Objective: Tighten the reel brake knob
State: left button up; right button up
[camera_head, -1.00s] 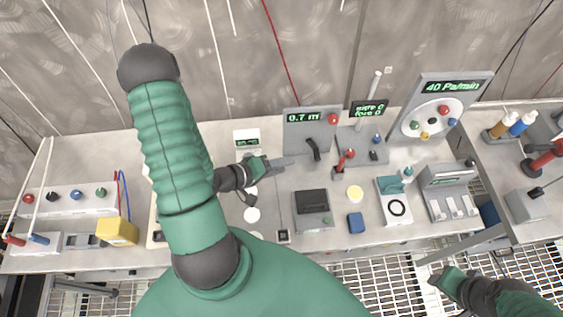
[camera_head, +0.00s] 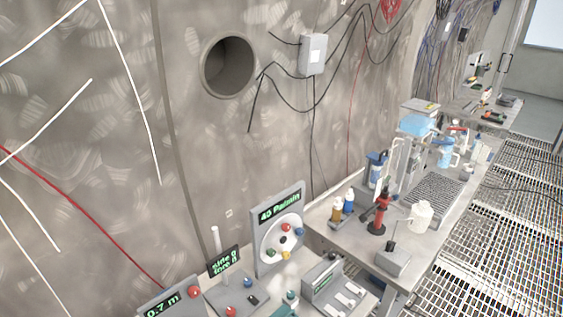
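A grey panel (camera_head: 166,304) with a green "0.7 m" readout is cut off by the bottom edge of the head view. A red knob (camera_head: 194,291) is on its right side. To its right are a small dark side/force display (camera_head: 224,262) and a grey unit (camera_head: 240,296) with a pale upright lever and red and blue knobs. I cannot tell which knob is the reel brake knob. Neither of my grippers is in view.
An upright "40 Pa/min" panel (camera_head: 280,228) has several coloured knobs. A switch box (camera_head: 332,287) stands in front. A second bench holds bottles (camera_head: 342,206), a red stand (camera_head: 379,212) and a white jug (camera_head: 420,216). Grated floor (camera_head: 475,260) lies to the right.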

aim_at(194, 291)
jog(key=u, duration=1)
